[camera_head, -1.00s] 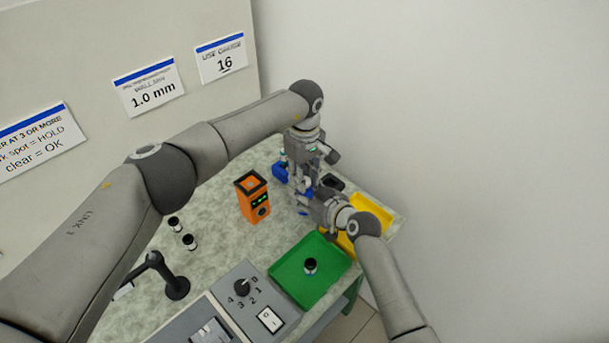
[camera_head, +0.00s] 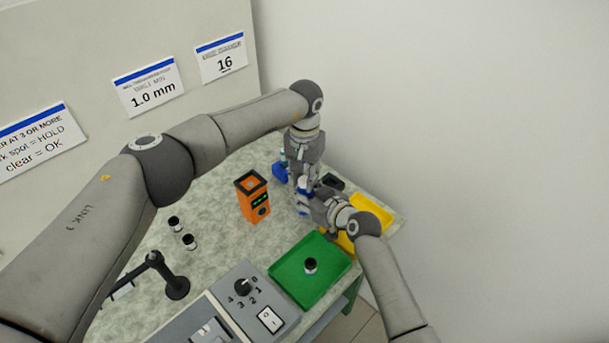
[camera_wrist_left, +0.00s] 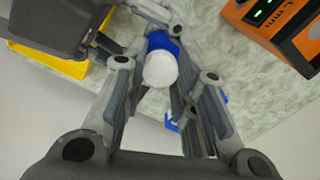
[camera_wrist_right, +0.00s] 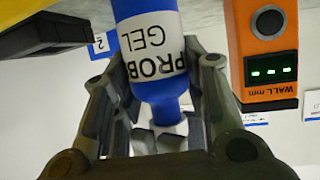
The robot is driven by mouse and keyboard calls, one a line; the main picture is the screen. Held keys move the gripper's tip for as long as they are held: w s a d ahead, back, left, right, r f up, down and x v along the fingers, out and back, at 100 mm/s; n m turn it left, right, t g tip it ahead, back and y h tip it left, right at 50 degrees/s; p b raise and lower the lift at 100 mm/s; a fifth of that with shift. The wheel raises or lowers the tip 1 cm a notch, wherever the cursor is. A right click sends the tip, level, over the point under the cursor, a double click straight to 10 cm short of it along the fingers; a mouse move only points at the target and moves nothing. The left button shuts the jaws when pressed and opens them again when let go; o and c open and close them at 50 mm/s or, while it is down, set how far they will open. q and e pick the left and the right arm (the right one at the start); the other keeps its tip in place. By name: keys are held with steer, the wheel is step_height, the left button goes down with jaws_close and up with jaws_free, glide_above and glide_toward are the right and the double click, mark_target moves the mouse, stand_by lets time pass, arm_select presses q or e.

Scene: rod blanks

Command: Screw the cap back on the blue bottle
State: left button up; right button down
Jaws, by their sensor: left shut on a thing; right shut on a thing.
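The blue bottle (camera_head: 303,201) stands upright at the far right of the table. Its "PROBE GEL" label and narrowing shoulder show in the right wrist view (camera_wrist_right: 148,22). My right gripper (camera_wrist_right: 155,75) is shut on the bottle's body from the side. My left gripper (camera_head: 302,180) points down from above the bottle. In the left wrist view, the round white cap (camera_wrist_left: 160,69) lies between the left fingers, in line over the blue body. The left gripper is shut on this cap. Whether cap and neck touch, and how the threads sit, is hidden.
An orange wall gauge (camera_head: 253,199) stands left of the bottle. A blue holder (camera_head: 280,172) is behind, a yellow tray (camera_head: 371,212) at right. A green tray (camera_head: 290,284) with one rod blank is in front. Two blanks (camera_head: 189,242) stand on the open tabletop at left.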

arm_select(q)
steer(key=o, duration=0.7)
steer(key=shift+c, duration=0.2)
steer(key=shift+r, duration=0.1)
